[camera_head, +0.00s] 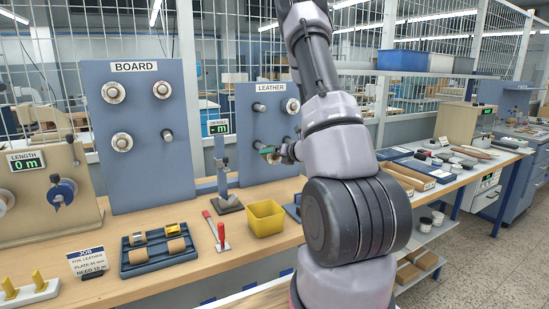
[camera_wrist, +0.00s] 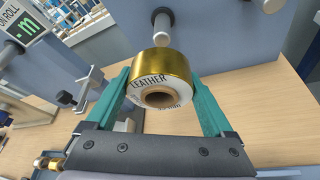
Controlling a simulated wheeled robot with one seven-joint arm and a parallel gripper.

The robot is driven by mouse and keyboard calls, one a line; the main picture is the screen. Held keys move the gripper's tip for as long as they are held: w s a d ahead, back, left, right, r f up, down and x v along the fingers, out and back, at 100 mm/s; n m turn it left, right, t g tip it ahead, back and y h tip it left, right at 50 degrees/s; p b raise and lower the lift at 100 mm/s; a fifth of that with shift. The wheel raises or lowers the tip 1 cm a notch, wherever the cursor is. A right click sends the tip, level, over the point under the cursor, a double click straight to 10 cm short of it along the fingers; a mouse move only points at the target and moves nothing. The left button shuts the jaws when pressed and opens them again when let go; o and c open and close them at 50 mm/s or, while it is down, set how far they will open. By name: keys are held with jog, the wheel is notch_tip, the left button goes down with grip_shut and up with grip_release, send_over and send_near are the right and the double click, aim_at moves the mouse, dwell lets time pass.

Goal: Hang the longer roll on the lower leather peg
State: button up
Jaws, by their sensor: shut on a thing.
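My gripper (camera_wrist: 167,100) is shut on a gold roll (camera_wrist: 150,65) with a white end face printed LEATHER and a brown hollow core. The roll sits between the teal fingers with its core facing the wrist camera. In the wrist view a metal peg (camera_wrist: 161,25) sticks out of the blue panel just beyond the roll; the roll looks apart from it. In the head view my gripper (camera_head: 271,153) is in front of the LEATHER panel (camera_head: 240,105), at its lower pegs, and largely hides the roll.
A dark tray (camera_head: 135,270) with several small rolls lies on the bench. A yellow bin (camera_head: 265,218), a red-handled tool (camera_head: 220,235) and a stand (camera_head: 228,185) are below the panel. The ON ROLL display (camera_head: 218,127) shows "-m". The BOARD panel (camera_head: 140,110) stands left.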

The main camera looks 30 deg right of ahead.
aim_at(260, 147)
jog(key=shift+w, duration=2.1)
jog(key=shift+w+a, duration=0.2)
jog(key=shift+w, duration=3.4)
jog(key=o, duration=1.2)
jog(key=shift+o, duration=0.2)
jog(key=v, duration=1.1)
jog(key=shift+w, duration=0.1)
